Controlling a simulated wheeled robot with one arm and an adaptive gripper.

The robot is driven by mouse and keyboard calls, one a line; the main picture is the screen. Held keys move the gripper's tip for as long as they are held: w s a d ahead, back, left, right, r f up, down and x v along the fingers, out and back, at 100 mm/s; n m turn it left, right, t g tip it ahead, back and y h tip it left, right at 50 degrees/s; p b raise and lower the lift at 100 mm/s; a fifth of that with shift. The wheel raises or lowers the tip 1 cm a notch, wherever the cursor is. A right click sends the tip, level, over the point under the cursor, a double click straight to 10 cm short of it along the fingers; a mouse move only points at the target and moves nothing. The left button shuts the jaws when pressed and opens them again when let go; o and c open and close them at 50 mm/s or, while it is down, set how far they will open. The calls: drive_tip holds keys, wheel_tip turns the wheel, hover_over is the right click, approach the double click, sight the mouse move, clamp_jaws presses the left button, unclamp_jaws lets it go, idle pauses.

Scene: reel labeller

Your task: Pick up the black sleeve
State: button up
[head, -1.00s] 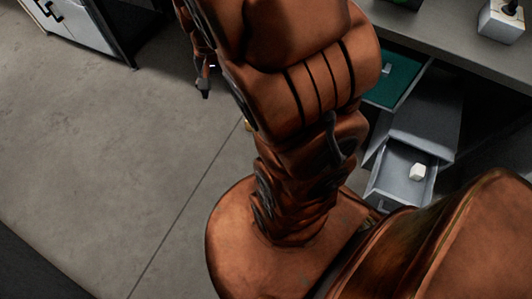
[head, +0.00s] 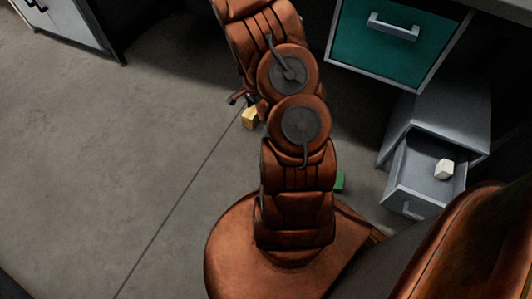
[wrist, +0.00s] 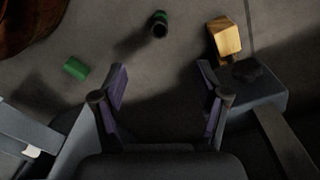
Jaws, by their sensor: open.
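In the wrist view a short dark cylinder (wrist: 159,29) with a green part behind it stands on the floor at top centre. Its near end looks black and round; I take it for the black sleeve, but cannot tell whether black and green are separate pieces. It lies beyond my gripper (wrist: 163,78), roughly in line with the gap between the fingers and apart from them. My gripper is open, purple pads facing each other, with nothing between them. In the head view the gripper is mostly hidden behind my arm, and the sleeve is not visible.
A yellow wooden block (wrist: 224,37) is close beyond the right finger. A green piece (wrist: 76,68) lies on the floor at left. At right in the head view, an open grey drawer (head: 409,203) holds a white block (head: 444,169), below a green-fronted drawer (head: 383,40). Floor at left is clear.

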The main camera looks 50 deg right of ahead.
drive_tip(key=shift+s+d+f+m+b, duration=0.45)
drive_tip(key=shift+f+b, duration=1.25)
drive_tip(key=shift+f, duration=2.8)
drive_tip(key=shift+s+d+f+m+b, duration=0.1)
drive_tip(key=shift+d+f+m+b, duration=1.1)
drive_tip(key=shift+f, duration=3.35)
drive_tip(key=shift+s+f+m+b, duration=0.2)
drive_tip(key=shift+f+b, duration=2)
drive_tip(key=shift+f, duration=2.3)
drive_tip(key=shift+s, duration=0.1)
drive_tip(key=c, duration=1.3)
